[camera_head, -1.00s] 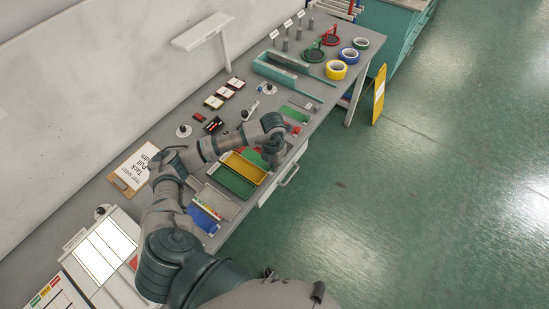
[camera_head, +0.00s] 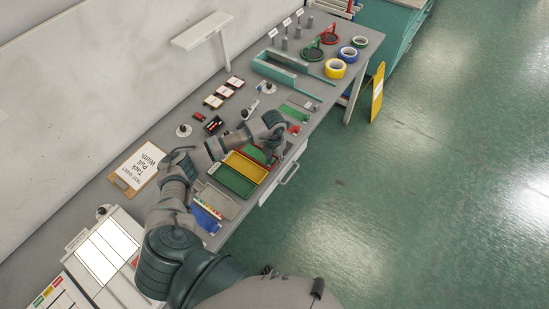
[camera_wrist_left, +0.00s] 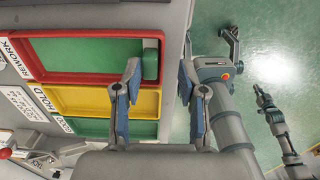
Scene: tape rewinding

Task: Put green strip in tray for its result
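Green, yellow and red-rimmed trays stand in a row. In the head view the green tray (camera_head: 232,183) and the yellow tray (camera_head: 237,161) show clearly. In the left wrist view are the red tray (camera_wrist_left: 95,79), the yellow tray (camera_wrist_left: 80,89) and the green tray (camera_wrist_left: 145,137). A broad green sheet (camera_wrist_left: 85,55), seemingly the green strip, lies in the red tray, with a darker green piece (camera_wrist_left: 150,62) at its right end. My left gripper (camera_wrist_left: 162,82) is open, its fingers apart over the trays' right ends. It partly hides the trays in the head view (camera_head: 274,155).
Labels reading REWORK (camera_wrist_left: 13,57) and HOLD stand left of the trays. A teal fixture (camera_head: 275,72) and tape rolls (camera_head: 336,69) are farther off. Floor is open to the right.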

